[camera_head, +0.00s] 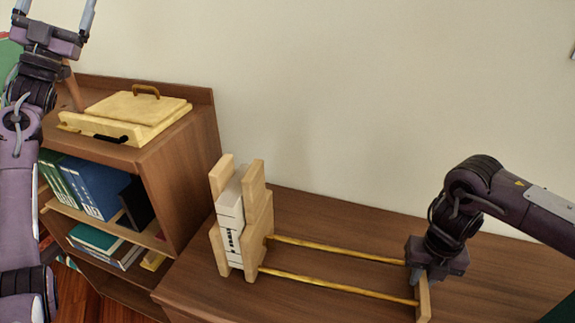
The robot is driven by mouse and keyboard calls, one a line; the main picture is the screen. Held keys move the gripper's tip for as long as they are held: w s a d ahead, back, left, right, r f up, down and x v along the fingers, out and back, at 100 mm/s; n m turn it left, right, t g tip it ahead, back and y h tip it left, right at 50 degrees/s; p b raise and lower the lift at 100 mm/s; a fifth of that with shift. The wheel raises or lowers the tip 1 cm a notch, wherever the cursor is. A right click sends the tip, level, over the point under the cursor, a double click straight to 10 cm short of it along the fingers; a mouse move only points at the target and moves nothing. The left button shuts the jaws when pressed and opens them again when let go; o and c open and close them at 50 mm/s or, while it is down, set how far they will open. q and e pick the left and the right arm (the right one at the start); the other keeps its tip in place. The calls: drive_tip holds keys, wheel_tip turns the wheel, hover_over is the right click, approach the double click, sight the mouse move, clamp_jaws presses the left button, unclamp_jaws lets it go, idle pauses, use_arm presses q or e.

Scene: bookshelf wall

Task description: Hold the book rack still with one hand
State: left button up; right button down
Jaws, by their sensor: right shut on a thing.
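The book rack (262,227) stands on a brown wooden surface. It has pale wooden end pieces joined by two yellow rods (335,286). Light-coloured books (232,232) with dark lettering stand upright in its left part. The stretch of rods to the right is empty. My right gripper (420,282) points down and is shut on the rack's right end piece (424,300); its fingertips are partly hidden. My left gripper (55,18) is raised at the top left, away from the rack, with its two fingers apart and nothing between them.
A brown bookshelf (185,180) stands at the left with blue and green books (95,188) on its shelves. A yellow wooden box (135,115) with a handle sits on top. The wooden surface (320,215) behind the rack is clear up to the wall.

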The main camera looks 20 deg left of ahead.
use_arm(q)
drive_tip(key=w+d+r+m+g+h, duration=0.25)
drive_tip(key=d+m+g+h, duration=0.65)
drive_tip(key=d, duration=1)
drive_tip(key=w+d+r+m+g+h, duration=0.25)
drive_tip(key=d+m+g+h, duration=0.65)
drive_tip(key=d, duration=1)
drive_tip(key=s+d+f+g+y, duration=0.2)
drive_tip(key=d+f+g, duration=0.15)
drive_tip(key=d, duration=0.45)
drive_tip(key=s+d+f+m+g+y, duration=0.1)
drive_tip(key=s+d+f+g, duration=0.15)
drive_tip(key=d+g, duration=0.45)
drive_tip(key=s+d+f+g+y, duration=0.2)
drive_tip(key=d+f, duration=0.2)
drive_tip(key=d, duration=0.6)
drive_tip(key=n+t+y, duration=0.2)
drive_tip(key=n+y, duration=0.9)
drive_tip(key=y, duration=0.5)
hover_over(253, 169)
drive_tip(key=f, duration=1.3)
drive_tip(key=shift+d, duration=0.25)
drive_tip(key=shift+a+n, duration=0.25)
drive_tip(key=shift+n, duration=0.05)
drive_tip(key=shift+s+f, duration=0.1)
drive_tip(key=shift+f, duration=0.1)
wheel_tip(253, 169, down, 11)
drive_tip(key=shift+f, duration=0.2)
